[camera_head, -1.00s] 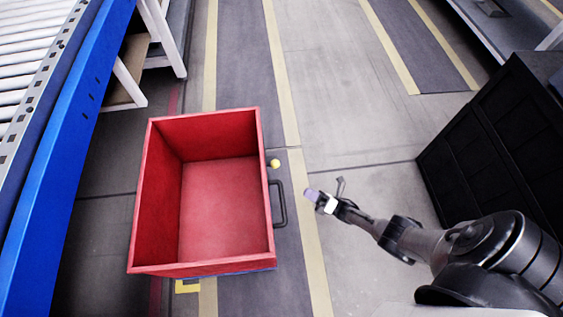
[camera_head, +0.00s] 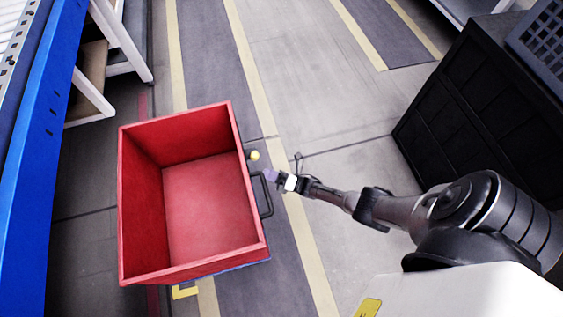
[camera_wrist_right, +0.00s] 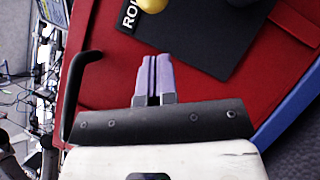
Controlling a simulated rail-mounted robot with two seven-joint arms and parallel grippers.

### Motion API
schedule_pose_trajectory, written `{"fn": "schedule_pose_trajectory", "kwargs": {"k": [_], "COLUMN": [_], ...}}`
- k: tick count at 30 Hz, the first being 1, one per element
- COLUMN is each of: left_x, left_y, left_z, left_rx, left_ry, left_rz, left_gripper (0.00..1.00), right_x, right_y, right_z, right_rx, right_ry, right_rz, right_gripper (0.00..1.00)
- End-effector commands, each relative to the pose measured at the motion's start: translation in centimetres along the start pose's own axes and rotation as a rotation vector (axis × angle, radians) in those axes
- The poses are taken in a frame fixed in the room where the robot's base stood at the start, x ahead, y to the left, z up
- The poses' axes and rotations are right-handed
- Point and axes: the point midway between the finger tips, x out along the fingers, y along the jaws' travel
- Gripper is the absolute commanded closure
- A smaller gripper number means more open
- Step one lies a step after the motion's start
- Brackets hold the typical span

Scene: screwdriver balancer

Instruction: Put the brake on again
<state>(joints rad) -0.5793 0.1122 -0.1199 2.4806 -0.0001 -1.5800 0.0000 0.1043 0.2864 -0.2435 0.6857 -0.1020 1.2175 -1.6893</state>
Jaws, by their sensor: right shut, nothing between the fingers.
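A red open-topped cart (camera_head: 210,205) stands on the floor and looks empty inside. A yellow knob (camera_head: 254,155) sticks out at its right side, above a dark handle (camera_head: 264,193); I take the knob to be the brake control. My right gripper (camera_head: 271,176) is shut and empty, just right of the cart wall and a little below the knob. In the right wrist view its purple fingers (camera_wrist_right: 153,75) are together and point toward the yellow knob (camera_wrist_right: 153,5), cut by the top edge. The knob's lower part is not clear. My left gripper is not in view.
A blue-sided roller conveyor (camera_head: 45,150) runs along the left. A black crate (camera_head: 470,95) stands at the right. The floor between the cart and the crate is open. In the wrist view the dark handle (camera_wrist_right: 75,95) lies left of the fingers.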

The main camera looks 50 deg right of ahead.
Motion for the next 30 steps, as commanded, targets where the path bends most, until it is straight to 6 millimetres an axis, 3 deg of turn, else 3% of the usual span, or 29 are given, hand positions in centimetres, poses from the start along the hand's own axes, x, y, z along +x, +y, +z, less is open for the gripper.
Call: {"fn": "schedule_pose_trajectory", "kwargs": {"k": [12, 30], "left_x": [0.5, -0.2], "left_y": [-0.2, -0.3], "left_z": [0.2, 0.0], "left_rx": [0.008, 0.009], "left_ry": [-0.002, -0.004], "left_rz": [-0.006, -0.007], "left_gripper": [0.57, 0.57], "right_x": [3.0, 3.1], "right_y": [0.0, 0.5], "right_z": [2.6, 3.0], "right_rx": [0.000, 0.025], "right_ry": [0.000, -0.003], "right_rz": [-0.001, -0.019], "right_gripper": [1.00, 1.00]}}
